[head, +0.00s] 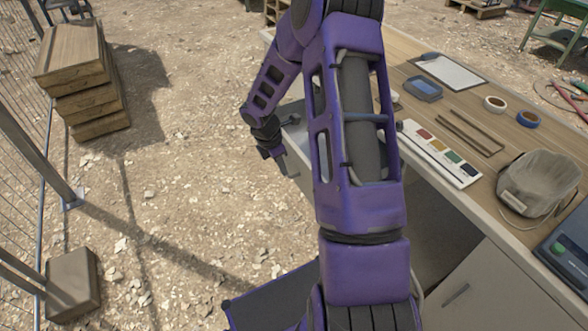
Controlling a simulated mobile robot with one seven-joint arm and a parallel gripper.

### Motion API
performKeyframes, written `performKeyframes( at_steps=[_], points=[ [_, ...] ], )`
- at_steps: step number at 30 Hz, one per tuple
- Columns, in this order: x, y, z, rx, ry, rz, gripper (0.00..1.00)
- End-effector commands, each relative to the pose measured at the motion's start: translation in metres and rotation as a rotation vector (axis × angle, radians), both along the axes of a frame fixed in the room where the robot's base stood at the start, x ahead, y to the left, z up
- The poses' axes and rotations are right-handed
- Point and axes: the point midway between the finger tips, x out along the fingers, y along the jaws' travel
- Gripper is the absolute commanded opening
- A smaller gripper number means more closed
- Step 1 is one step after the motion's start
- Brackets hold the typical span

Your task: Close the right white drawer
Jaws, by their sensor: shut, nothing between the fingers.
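A white drawer (297,165) sticks out from the left side of the long desk, partly pulled out. Its front carries a small grey handle, and my arm hides much of its body and where it meets the desk. My gripper (273,154) is shut and empty. It is just left of the drawer's front, pointing down; I cannot tell whether it touches the front. A second white front (478,290) with a grey handle shows under the desk at the lower right and looks closed.
The wooden desk top (400,50) carries a clipboard (450,71), tape rolls, a colour-marked white strip (440,153) and a grey bag (540,183). Stacked wooden boxes (80,75) and a wire fence stand left. The gravel ground between is open.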

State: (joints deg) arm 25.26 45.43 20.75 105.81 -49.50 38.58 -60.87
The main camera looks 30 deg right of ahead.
Motion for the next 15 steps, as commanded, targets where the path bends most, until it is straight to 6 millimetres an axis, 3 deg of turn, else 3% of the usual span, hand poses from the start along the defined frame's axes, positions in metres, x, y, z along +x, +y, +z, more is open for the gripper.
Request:
performKeyframes(
  at_steps=[5, 15],
  points=[
    [0.0, -0.005, -0.022, 0.002, 0.002, 0.008, 0.0],
    [0.0, -0.022, -0.092, 0.002, 0.002, 0.004, 0.0]
  ],
)
